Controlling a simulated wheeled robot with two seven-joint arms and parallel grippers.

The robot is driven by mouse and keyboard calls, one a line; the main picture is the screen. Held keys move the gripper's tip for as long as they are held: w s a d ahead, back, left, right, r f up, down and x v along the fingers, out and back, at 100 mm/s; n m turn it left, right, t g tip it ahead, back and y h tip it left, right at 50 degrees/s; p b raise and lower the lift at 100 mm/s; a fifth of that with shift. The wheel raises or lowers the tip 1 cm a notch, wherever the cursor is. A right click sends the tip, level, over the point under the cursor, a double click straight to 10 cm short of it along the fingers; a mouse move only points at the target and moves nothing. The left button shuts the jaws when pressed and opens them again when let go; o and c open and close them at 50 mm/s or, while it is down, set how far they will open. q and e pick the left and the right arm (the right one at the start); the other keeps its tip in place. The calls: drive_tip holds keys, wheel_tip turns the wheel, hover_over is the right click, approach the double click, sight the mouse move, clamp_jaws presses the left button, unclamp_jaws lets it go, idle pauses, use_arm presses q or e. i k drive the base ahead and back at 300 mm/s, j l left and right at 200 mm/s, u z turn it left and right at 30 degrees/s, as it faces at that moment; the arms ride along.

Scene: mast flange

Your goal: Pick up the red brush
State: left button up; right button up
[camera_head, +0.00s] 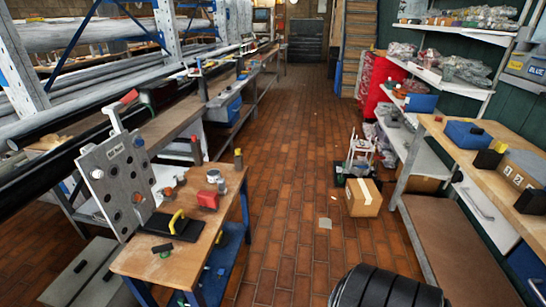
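No object is clear enough for me to be sure that it is the red brush. A small red blocky object (208,200) lies on the wooden table (150,265) at the left, near a grey metal can (213,176). A thin red upright item (196,150) stands at the table's far edge. Neither of my grippers is in view.
A black item with a yellow handle (177,222) lies on the wooden table. A cardboard box (363,197) stands on the brick floor. A workbench (480,140) and shelves line the right. A black ribbed shape (388,290) fills the bottom centre-right.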

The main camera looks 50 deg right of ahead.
sight(208, 200)
drive_tip(key=z, duration=1.05)
drive_tip(key=i+l+u, duration=0.1)
drive_tip(key=u, duration=0.35)
drive_tip(key=l+u, duration=0.25)
drive_tip(key=u, duration=0.15)
drive_tip(key=l+u, duration=0.2)
drive_tip(key=u, duration=0.25)
drive_tip(key=l+u, duration=0.2)
drive_tip(key=u, duration=0.2)
drive_tip(key=l+u, duration=0.2)
drive_tip(key=u, duration=0.25)
